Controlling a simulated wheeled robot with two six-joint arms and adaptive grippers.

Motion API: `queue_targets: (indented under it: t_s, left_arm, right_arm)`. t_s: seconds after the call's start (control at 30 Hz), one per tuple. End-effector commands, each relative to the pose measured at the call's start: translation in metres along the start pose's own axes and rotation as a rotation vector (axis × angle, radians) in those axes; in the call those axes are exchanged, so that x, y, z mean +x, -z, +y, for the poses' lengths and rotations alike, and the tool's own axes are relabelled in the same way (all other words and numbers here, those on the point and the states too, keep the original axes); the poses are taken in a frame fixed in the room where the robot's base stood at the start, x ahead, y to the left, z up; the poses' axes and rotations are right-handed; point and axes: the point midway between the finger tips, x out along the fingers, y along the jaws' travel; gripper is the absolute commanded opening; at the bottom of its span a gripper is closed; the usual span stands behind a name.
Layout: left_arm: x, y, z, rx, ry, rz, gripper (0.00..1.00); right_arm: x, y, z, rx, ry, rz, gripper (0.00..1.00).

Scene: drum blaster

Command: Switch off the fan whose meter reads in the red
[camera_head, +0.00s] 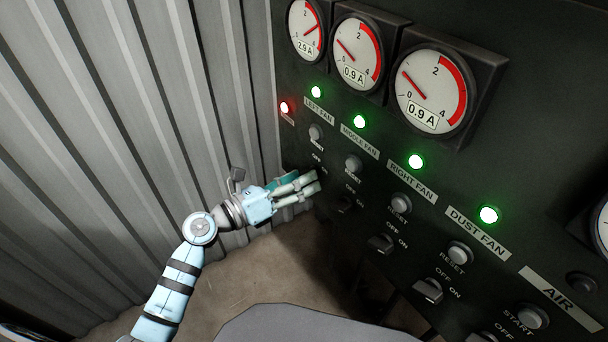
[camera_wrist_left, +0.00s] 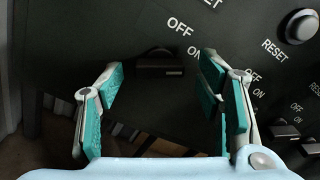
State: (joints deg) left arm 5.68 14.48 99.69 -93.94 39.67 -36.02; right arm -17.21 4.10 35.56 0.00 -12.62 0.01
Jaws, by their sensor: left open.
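The leftmost meter (camera_head: 306,30) reads 2.9 A, its needle in the red band. The middle meter (camera_head: 357,52) and right meter (camera_head: 431,90) read 0.9 A, needles below the red. The left fan label (camera_head: 319,110) sits under a lit green lamp (camera_head: 316,91). My left gripper (camera_head: 314,181) is at the panel's lower left, below that label, hiding the switch there. In the left wrist view my open left gripper (camera_wrist_left: 160,72) has a dark switch (camera_wrist_left: 160,66) beyond and between its fingers. I cannot tell its setting or any contact. My right gripper is not in view.
Similar switches for the middle fan (camera_head: 342,205), right fan (camera_head: 381,243) and dust fan (camera_head: 428,290) lie to the right, with reset knobs (camera_head: 400,203) above. A red lamp (camera_head: 284,107) glows at the panel's left edge. A corrugated wall (camera_head: 130,110) stands left.

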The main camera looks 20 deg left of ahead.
Motion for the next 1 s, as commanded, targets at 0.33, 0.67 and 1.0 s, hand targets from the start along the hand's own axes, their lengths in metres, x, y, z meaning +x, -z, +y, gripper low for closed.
queue_targets:
  t_s: [0.33,0.67,1.0]
  left_arm:
    - [0.0159,0.001,0.0002,0.0,0.0,0.002,0.6]
    - [0.0155,0.0008,0.0004,0.0,0.0,0.001,0.18]
    - [0.0152,-0.0003,-0.0001,-0.026,-0.001,0.001,0.12]
  right_arm:
    - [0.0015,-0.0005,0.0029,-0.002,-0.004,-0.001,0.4]
    - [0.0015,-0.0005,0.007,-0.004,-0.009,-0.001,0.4]
    - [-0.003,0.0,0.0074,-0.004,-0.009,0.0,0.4]
